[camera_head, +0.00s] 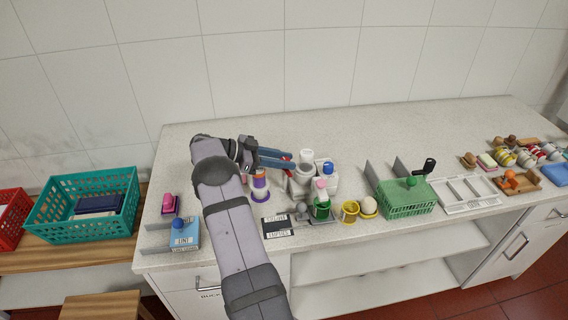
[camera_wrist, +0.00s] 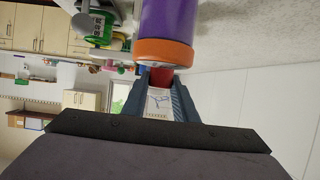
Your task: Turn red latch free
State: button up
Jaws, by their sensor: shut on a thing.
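The red latch (camera_wrist: 160,77) shows between my fingertips in the wrist view, just below the orange rim of a purple cylinder (camera_wrist: 166,25). My gripper (camera_wrist: 160,86) is shut on the latch, with one blue-grey finger on each side of it. In the head view my gripper (camera_head: 291,160) reaches right from the arm, by a white container (camera_head: 301,180) on the counter. A small red spot (camera_head: 286,157) shows at the fingertips there. The rest of the latch is hidden by the fingers. The purple cylinder with orange bands (camera_head: 260,184) stands in front of the gripper.
A pink-topped green bottle (camera_head: 322,207), yellow cups (camera_head: 350,211) and a black-and-white sign (camera_head: 277,226) stand in front. A green basket (camera_head: 406,197) and a white tray (camera_head: 464,193) are to the right. A blue box (camera_head: 185,236) is left of my arm. The back counter is clear.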

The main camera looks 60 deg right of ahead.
jog(key=shift+f+m+g+y+b, duration=0.1)
jog(key=shift+m+g+y+b, duration=0.55)
jog(key=shift+b, duration=0.4)
jog(key=shift+r+m+b, duration=0.2)
jog(key=shift+m+b, duration=0.05)
jog(key=shift+b, duration=0.1)
jog(key=o, duration=1.1)
jog(key=shift+c, duration=0.2)
notch_tip(320, 180, up, 10)
jog(key=shift+p, duration=1)
